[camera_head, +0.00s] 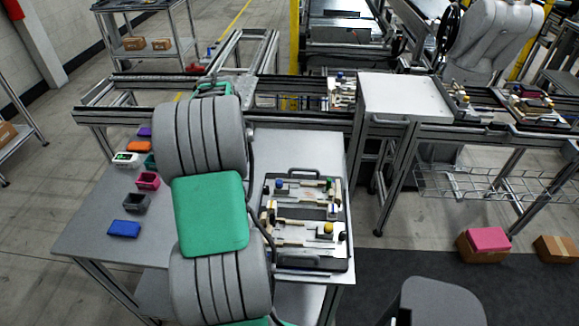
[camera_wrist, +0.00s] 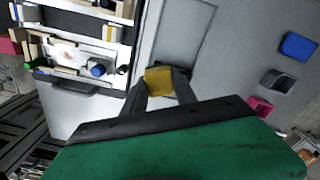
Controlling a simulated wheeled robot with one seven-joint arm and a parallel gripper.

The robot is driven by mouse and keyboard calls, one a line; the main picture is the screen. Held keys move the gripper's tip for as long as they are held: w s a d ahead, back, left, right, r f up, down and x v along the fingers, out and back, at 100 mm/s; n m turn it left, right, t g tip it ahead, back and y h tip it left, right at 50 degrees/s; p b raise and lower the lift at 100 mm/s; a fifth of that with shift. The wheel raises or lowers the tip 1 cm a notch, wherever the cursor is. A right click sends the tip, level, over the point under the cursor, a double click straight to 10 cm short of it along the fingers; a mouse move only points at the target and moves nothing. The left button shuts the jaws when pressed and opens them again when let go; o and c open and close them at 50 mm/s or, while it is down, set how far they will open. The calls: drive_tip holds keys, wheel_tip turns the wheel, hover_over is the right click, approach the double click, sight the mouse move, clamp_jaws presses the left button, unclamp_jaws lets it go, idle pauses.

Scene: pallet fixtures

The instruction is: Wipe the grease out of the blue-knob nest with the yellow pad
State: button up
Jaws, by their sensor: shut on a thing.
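My gripper (camera_wrist: 160,84) is shut on the yellow pad (camera_wrist: 158,76), which sits between its fingertips in the wrist view. In the head view my own arm hides the gripper and pad. The fixture pallet (camera_head: 312,263) lies on the table right of my arm. Its blue knob (camera_head: 280,185) is at the upper left, and it also shows in the wrist view (camera_wrist: 97,70). Beside that knob, the pale nest (camera_wrist: 68,52) has a faint reddish-brown smear. The pad is apart from the nest, over the bare table to the right of the pallet in the wrist view.
A blue block (camera_head: 124,229), a grey bin (camera_head: 135,202), a pink bin (camera_head: 147,181) and an orange item (camera_head: 139,146) stand along the table's left side. The pallet also has a green knob (camera_head: 328,183), a yellow knob (camera_head: 327,228) and raised handles. Bare table lies between.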

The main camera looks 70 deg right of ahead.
drive_tip(key=s+d+f+m, duration=0.2)
drive_tip(key=s+d, duration=0.3)
drive_tip(key=s, duration=0.4)
drive_tip(key=s+d+f+m, duration=0.1)
drive_tip(key=s+d, duration=0.4)
drive_tip(key=s, duration=0.4)
drive_tip(key=b, duration=0.3)
hover_over(299, 192)
drive_tip(key=shift+m, duration=0.3)
drive_tip(key=shift+f, duration=3.1)
drive_tip(key=shift+f+b, duration=0.7)
drive_tip(key=shift+f, duration=0.35)
